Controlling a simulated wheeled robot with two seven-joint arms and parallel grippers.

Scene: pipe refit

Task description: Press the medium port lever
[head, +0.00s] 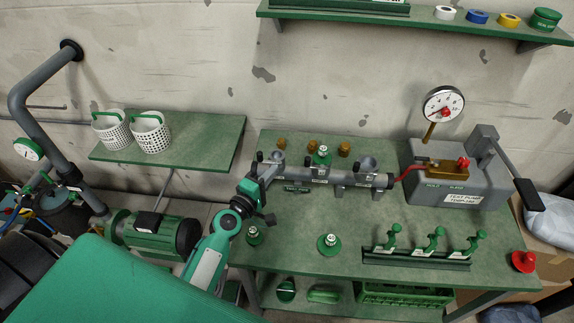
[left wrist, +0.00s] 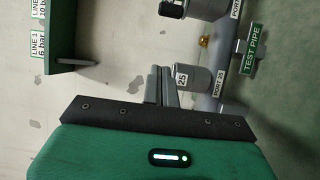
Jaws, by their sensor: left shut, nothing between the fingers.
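The grey test pipe (head: 330,178) lies across the back of the green bench, with several ports and small dark levers along it. A green plug (head: 322,156) sits at the middle port; the ports at either side look grey. My left gripper (head: 262,165) is at the pipe's left end, close to the left port. In the left wrist view its fingers (left wrist: 164,86) are shut and empty, beside a grey cylinder (left wrist: 188,79) marked 25. The "PORT 25" label (left wrist: 218,83) is beside this cylinder. I cannot tell whether the fingers touch it. My right gripper is not visible.
A test pump (head: 462,185) with gauge stands at the right, joined to the pipe by a red hose. Loose green plugs (head: 329,244) and a rack (head: 416,258) occupy the bench front. White baskets (head: 150,132) stand on a left shelf. The bench middle is mostly clear.

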